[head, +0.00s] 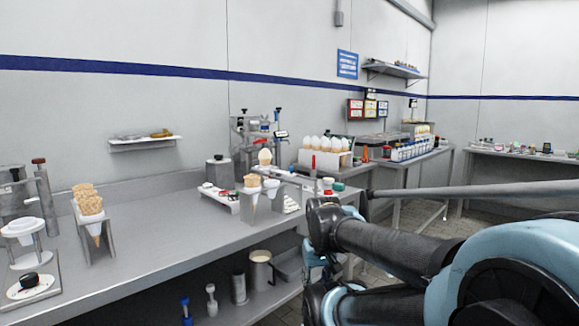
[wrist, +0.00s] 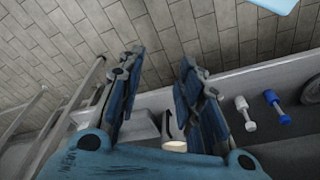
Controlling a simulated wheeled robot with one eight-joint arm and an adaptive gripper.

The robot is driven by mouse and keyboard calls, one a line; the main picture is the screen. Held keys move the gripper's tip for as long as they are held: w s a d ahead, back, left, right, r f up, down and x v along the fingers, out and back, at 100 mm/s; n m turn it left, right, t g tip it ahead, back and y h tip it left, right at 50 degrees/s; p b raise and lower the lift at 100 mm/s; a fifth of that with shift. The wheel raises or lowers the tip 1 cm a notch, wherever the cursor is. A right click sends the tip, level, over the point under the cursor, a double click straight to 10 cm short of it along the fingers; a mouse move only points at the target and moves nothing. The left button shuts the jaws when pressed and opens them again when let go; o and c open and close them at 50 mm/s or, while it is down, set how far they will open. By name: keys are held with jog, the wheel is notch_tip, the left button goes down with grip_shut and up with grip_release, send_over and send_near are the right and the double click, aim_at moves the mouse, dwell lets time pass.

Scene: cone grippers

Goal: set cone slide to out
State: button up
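No part is clearly readable as the cone slide, and I cannot tell its setting. In the head view, a cone holder (head: 252,208) with a waffle cone stands mid-counter. Beside it is a white strip with small coloured parts (head: 218,196). Another metal cone stand (head: 98,243) with waffle cones is at the left. My gripper, in the wrist view (wrist: 160,60), has its two blue fingers apart with nothing between the tips. It points down towards the tiled floor in front of the counter. In the head view it is mostly hidden behind my arm, right of the counter's front edge.
The steel counter (head: 170,262) has bare room between the left stand and the middle holder. An egg-like row (head: 325,145) stands farther back.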

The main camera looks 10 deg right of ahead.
jog(key=shift+o, duration=0.3)
jog(key=shift+o, duration=0.4)
jog(key=shift+s+r, duration=0.15)
jog(key=shift+r, duration=0.1)
jog(key=w+a+r+m+t, duration=0.1)
jog(key=w+r, duration=1.7)
jog(key=r, duration=0.3)
jog(key=w+a+r+m+t, duration=0.1)
jog(key=w+r, duration=1.8)
jog(key=r, duration=0.2)
jog(key=shift+h, duration=0.3)
jog(key=x, duration=1.7)
jog(key=shift+d+f, duration=0.2)
grip_shut()
